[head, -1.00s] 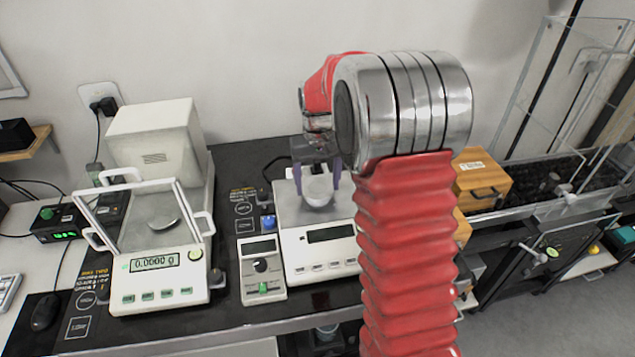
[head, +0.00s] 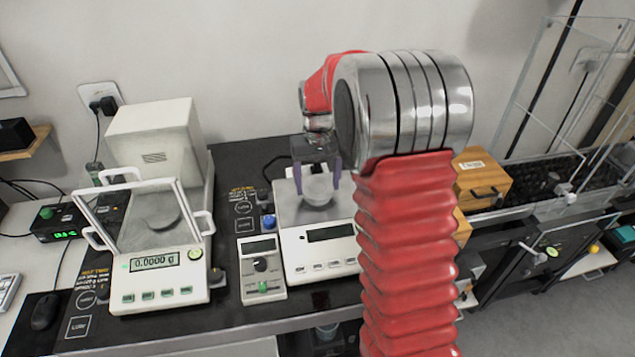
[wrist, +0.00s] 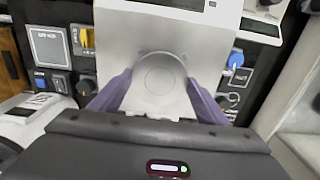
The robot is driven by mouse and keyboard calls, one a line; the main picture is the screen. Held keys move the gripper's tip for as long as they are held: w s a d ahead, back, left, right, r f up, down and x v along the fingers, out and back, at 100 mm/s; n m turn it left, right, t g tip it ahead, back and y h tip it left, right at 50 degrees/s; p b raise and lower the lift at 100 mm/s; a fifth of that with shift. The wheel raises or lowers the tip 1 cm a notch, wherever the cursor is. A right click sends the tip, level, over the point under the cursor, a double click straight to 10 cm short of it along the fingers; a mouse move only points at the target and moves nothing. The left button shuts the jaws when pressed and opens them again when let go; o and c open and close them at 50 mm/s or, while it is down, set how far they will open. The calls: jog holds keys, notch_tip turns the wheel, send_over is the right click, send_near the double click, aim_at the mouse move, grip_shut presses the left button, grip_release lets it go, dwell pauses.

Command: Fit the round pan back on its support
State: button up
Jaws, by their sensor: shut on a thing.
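The round pan (head: 318,191) is a pale, shallow disc over the top plate of the middle balance (head: 318,238). My gripper (head: 317,188) points down and is shut on the pan, with one purple finger on each side of it. In the wrist view the pan (wrist: 160,82) lies between the two fingers, over the white balance top (wrist: 142,38). The support is hidden under the pan. I cannot tell whether the pan touches it or is held just above.
A balance with a glass draft shield (head: 155,255) stands to the left, reading 0.0000 g. A small grey meter (head: 262,272) sits close by the middle balance's left side. A wooden box (head: 482,182) is to the right, behind my red arm. Blue knobs stand near the balance.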

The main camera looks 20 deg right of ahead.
jog(key=shift+f, duration=0.55)
jog(key=o, duration=1.2)
jog(key=shift+c, duration=0.2)
notch_tip(320, 180, up, 14)
jog(key=shift+f, duration=0.15)
jog(key=shift+w+d, duration=0.1)
